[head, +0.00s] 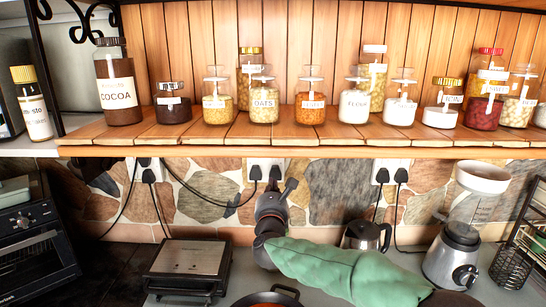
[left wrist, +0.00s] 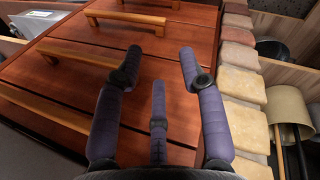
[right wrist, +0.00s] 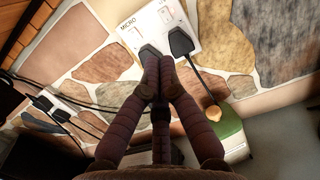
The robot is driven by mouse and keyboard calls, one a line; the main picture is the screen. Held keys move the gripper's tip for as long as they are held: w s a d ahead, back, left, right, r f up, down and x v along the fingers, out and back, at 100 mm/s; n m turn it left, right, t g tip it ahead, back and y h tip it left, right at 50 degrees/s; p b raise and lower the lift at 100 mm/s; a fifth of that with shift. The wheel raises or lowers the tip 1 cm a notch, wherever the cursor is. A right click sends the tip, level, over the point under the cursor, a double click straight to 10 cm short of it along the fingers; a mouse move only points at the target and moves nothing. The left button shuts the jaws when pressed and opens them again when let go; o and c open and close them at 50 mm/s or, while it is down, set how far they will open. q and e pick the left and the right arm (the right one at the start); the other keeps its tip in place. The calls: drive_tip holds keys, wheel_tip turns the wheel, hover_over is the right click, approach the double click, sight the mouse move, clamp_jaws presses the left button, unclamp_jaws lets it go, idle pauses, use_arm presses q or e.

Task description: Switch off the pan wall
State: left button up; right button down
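A white double wall socket plate (head: 265,168) is on the stone wall in the middle of the head view, with black plugs in it. In the right wrist view a white plate (right wrist: 160,25) reads "MICRO" and has switches along its upper part. My right gripper (head: 283,190) is in front of the middle plate; its fingertips (right wrist: 159,62) are close together beside the plugs. Contact is unclear, and the fingers hide part of the plate's lower edge. I cannot read a pan label. My left gripper (left wrist: 158,62) is open and empty above wooden drawer fronts.
More socket plates are at left (head: 147,166) and right (head: 391,170). A shelf of jars (head: 300,143) overhangs them. Below stand a grill (head: 187,262), a pan (head: 268,298), a kettle (head: 364,236) and a blender (head: 453,255). Black cables hang along the wall.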

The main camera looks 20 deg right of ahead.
drive_tip(key=shift+s+r, duration=0.1)
drive_tip(key=shift+s, duration=0.05)
drive_tip(key=p, duration=0.1)
approach(273, 161)
drive_tip(key=x, duration=0.2)
drive_tip(key=r+x, duration=0.1)
drive_tip(key=x, duration=0.4)
drive_tip(key=shift+r, duration=0.35)
idle(0.4)
